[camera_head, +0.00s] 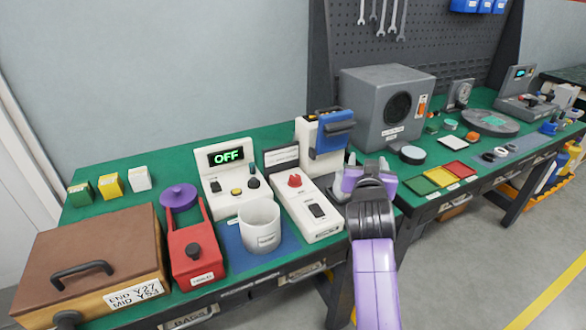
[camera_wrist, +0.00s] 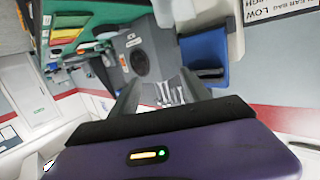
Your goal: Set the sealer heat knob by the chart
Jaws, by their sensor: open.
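The sealer (camera_head: 322,205) is a white unit on the green bench with a red knob (camera_head: 295,181), a black rocker switch and a blue-topped press (camera_head: 335,124) at its back. A small chart card (camera_head: 281,157) stands behind the knob; its text is too small to read there. In the wrist view a card (camera_wrist: 262,10) at the top right shows parts of words: "CLEAR BAG", "LOW", "HIGH". The blue press (camera_wrist: 204,55) also shows there. My gripper (camera_head: 368,176) is open and empty, right of the sealer and apart from the knob. The knob is not visible in the wrist view.
Left of the sealer are a white mug (camera_head: 260,228), a white box with an "OFF" display (camera_head: 226,156), a red device (camera_head: 194,245) and a brown-lidded box (camera_head: 88,255). A grey speaker-like box (camera_head: 388,105) stands behind my gripper. Coloured trays (camera_head: 438,176) lie to the right.

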